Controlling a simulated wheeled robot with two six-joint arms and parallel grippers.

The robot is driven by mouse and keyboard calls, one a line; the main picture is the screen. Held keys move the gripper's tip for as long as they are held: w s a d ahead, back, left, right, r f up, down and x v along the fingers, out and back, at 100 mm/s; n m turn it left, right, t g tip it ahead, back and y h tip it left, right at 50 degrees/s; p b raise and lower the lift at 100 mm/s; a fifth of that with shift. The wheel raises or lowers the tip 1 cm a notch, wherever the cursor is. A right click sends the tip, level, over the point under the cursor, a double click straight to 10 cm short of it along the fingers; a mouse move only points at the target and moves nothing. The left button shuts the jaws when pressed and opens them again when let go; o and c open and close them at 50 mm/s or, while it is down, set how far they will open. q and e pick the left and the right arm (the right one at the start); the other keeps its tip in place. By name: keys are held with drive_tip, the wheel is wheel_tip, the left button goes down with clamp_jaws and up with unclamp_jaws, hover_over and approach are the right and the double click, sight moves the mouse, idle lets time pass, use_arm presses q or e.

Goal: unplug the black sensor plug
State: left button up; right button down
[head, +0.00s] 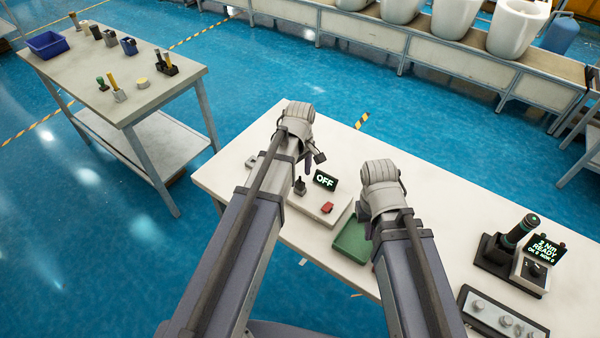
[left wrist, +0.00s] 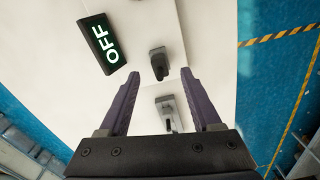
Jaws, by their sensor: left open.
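A small dark plug (head: 300,186) stands upright on the pale control box (head: 310,207), left of the OFF display (head: 325,180). In the left wrist view a dark plug (left wrist: 158,62) stands just beyond the fingertips, right of the OFF display (left wrist: 104,42). A second grey and black fitting (left wrist: 168,112) shows between the fingers; I cannot tell exactly what it is. My left gripper (left wrist: 160,74) is open and empty above the box. In the head view the left gripper (head: 311,160) is partly hidden by its wrist. My right gripper is hidden behind its own arm.
A READY display unit (head: 538,262) and a dark tray (head: 500,318) stand at the right. A small grey item (head: 251,161) is at the left edge. The table's far middle is clear.

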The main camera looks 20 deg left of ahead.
use_arm(q)
drive_tip(key=shift+f+b, duration=0.95)
drive_tip(key=shift+f, duration=0.5)
use_arm(e)
drive_tip(key=shift+f, duration=1.45)
use_arm(q)
drive_tip(key=shift+c, duration=0.2)
clamp_jaws()
